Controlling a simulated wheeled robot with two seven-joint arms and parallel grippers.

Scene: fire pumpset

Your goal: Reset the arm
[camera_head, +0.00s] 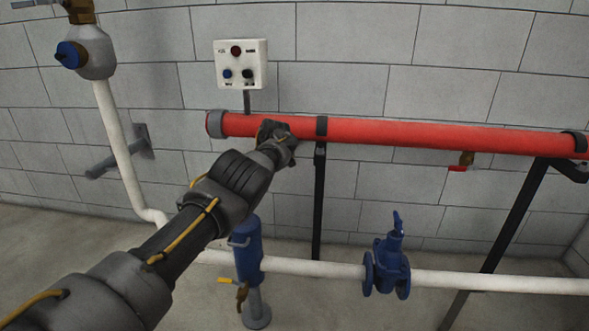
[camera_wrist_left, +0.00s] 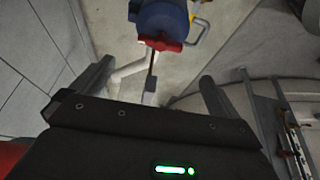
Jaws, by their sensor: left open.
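My left arm comes in from the lower left of the head view and reaches toward the wall. Its gripper (camera_head: 280,140) is in front of the left part of the red pipe (camera_head: 420,134), below the control box; I cannot tell whether it touches the pipe. In the left wrist view the two fingers (camera_wrist_left: 153,88) are spread apart with nothing between them. Beyond them, at the top, is a blue body (camera_wrist_left: 160,17) with a red part (camera_wrist_left: 166,43). My right gripper does not show.
Black supports (camera_head: 318,205) hold the red pipe. Floor at the lower right is clear.

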